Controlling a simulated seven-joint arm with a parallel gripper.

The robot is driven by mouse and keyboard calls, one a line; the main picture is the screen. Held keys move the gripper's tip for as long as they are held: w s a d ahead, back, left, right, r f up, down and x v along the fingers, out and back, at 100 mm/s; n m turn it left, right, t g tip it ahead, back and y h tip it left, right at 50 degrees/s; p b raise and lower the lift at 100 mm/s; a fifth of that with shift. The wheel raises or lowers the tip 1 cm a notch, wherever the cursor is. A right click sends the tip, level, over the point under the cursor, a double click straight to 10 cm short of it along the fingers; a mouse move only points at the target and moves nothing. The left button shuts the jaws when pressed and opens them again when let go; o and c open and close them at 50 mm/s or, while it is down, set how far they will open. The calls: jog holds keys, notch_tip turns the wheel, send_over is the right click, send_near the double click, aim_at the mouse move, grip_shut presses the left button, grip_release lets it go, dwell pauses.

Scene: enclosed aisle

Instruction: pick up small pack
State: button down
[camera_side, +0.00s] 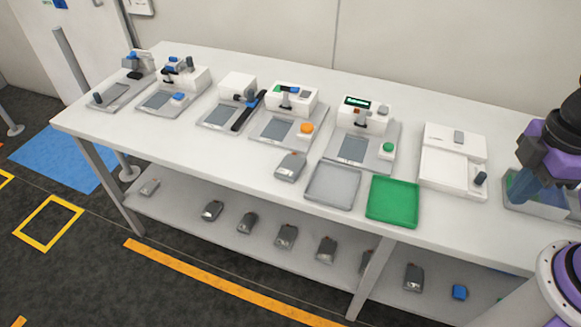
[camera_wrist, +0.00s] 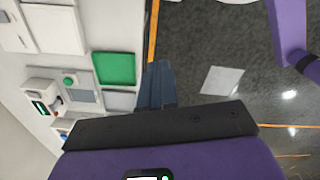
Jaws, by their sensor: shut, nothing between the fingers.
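A small grey pack (camera_side: 290,166) lies on the table top, in front of the device with the orange button. Several similar grey packs, one of them here (camera_side: 285,236), lie on the lower shelf; I cannot tell which one is the small pack. A small blue block (camera_side: 459,292) also lies on that shelf. My gripper (camera_side: 517,198) is at the right end of the table in the side view, far to the right of the table-top pack. Its fingers are together and empty in the wrist view (camera_wrist: 160,68). I make out no pack in the wrist view.
A green tray (camera_side: 392,200) and a grey tray (camera_side: 333,184) lie at the table's front edge; the green one also shows in the wrist view (camera_wrist: 114,68). Several white devices line the back, one with a green button (camera_side: 388,147). A white box (camera_side: 452,160) stands right.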

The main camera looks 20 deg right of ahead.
jog(key=c, duration=1.8)
grip_release()
jog(key=o, duration=1.7)
jog(key=m, duration=2.3)
send_over(290, 165)
notch_tip(290, 165, down, 7)
jog(key=f, duration=1.1)
jog(key=shift+s+d+f, duration=0.1)
jog(key=shift+d+f, duration=0.1)
jog(key=shift+d, duration=0.1)
jog(key=shift+a+f, duration=0.15)
jog(key=shift+f, duration=1.2)
jog(key=shift+a+f, duration=0.15)
jog(key=shift+f, duration=1.2)
